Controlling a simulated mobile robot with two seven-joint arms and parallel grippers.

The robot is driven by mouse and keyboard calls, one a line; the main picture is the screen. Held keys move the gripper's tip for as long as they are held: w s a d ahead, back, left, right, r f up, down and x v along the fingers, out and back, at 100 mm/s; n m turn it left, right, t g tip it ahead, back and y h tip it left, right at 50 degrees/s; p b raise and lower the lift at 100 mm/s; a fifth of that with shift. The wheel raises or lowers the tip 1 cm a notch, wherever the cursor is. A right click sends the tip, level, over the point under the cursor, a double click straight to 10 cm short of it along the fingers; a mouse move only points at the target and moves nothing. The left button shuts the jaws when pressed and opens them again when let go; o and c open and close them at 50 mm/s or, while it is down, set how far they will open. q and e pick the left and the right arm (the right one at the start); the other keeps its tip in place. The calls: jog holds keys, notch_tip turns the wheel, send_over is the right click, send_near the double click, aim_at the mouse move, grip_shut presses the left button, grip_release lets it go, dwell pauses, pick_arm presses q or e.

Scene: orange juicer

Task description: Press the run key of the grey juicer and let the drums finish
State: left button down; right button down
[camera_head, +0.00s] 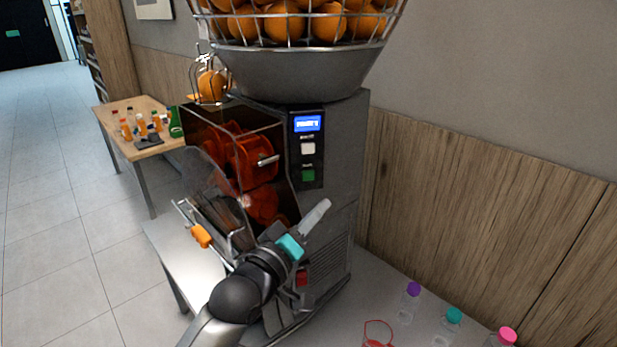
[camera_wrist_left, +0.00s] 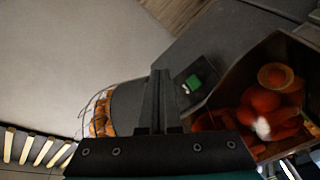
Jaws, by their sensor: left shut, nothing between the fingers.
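The grey juicer (camera_head: 345,165) stands on a light counter. Its panel (camera_head: 307,190) has a lit blue display (camera_head: 307,124), a white key (camera_head: 308,149) and a green key (camera_head: 308,175); the labels are too small to read. Orange-red drums (camera_head: 250,160) sit behind the clear cover. My left gripper (camera_head: 323,205) is shut and empty, just below the panel and apart from the green key. In the left wrist view, its closed fingers (camera_wrist_left: 158,98) point toward the juicer, with the green key (camera_wrist_left: 192,83) to their right. My right gripper is out of view.
A wire basket of oranges (camera_head: 290,22) tops the juicer. Bottles with purple (camera_head: 413,289), teal (camera_head: 454,315) and pink (camera_head: 507,335) caps stand at the lower right. A wooden table (camera_head: 125,104) with small bottles is at the back left. A wood-panelled wall (camera_head: 470,190) is behind.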

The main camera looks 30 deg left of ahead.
aim_at(314, 174)
pick_arm(q)
jog(key=shift+w+a+b, duration=0.8)
jog(key=shift+w+a, duration=0.6)
jog(key=shift+w, duration=0.2)
jog(key=shift+w+a+b, duration=0.8)
jog(key=shift+w+a, duration=0.55)
jog(key=shift+w, duration=0.2)
jog(key=shift+w+a, duration=0.3)
jog(key=shift+w, duration=0.05)
jog(key=shift+w+a, duration=0.3)
jog(key=shift+w, duration=0.05)
dwell(0.4)
dwell(0.3)
jog(key=shift+s+d+p, duration=0.55)
jog(key=shift+s+p, duration=0.15)
jog(key=shift+p, duration=0.15)
